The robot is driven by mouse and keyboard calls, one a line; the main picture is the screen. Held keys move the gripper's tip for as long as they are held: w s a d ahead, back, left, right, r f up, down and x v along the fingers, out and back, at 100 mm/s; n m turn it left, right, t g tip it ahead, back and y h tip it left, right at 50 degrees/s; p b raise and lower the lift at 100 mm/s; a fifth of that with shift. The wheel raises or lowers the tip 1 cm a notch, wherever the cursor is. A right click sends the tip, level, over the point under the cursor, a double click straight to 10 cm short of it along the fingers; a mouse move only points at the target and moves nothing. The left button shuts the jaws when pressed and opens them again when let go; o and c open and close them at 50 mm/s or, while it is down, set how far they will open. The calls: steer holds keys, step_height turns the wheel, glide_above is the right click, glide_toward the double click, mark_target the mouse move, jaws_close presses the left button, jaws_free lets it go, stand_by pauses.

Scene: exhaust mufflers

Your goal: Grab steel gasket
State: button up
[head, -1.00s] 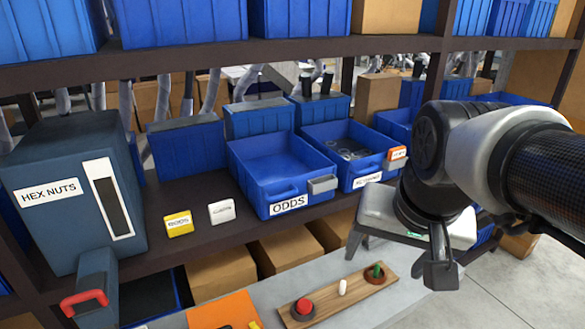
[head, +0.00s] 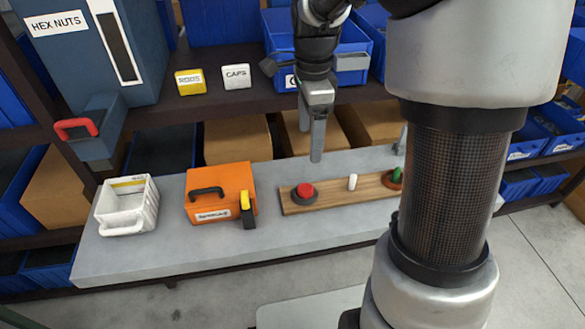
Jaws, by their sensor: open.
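My gripper (head: 311,142) hangs fingers down above the grey bench, in front of the shelf and just behind the wooden board. Its two fingers are apart with nothing between them. I cannot make out a steel gasket in the current view. The blue bin that held ring-shaped parts in the earlier view is largely hidden behind my arm. The blue ODDS bin (head: 352,62) stands on the shelf behind my gripper, its label mostly covered.
The grey bench (head: 290,235) carries a white basket (head: 124,208), an orange case (head: 222,191) and a wooden board (head: 331,198) with a red button (head: 305,191). Yellow (head: 190,83) and white CAPS (head: 236,76) boxes and a HEX NUTS dispenser (head: 75,62) stand on the shelf.

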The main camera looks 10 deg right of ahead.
steer(key=b, duration=0.2)
glide_above(305, 187)
steer(key=f, duration=1.1)
steer(key=shift+w+d+f, duration=0.15)
steer(key=shift+d+f, duration=0.1)
steer(key=shift+f, duration=0.1)
steer(key=shift+a+f+b, duration=0.15)
steer(key=shift+f+b, duration=0.15)
steer(key=shift+f, duration=1.05)
steer(key=shift+a+f+b, duration=0.15)
steer(key=shift+f+b, duration=0.15)
steer(key=shift+f, duration=1.05)
steer(key=shift+c, duration=0.3)
steer(key=c, duration=1.1)
steer(key=shift+r, duration=0.15)
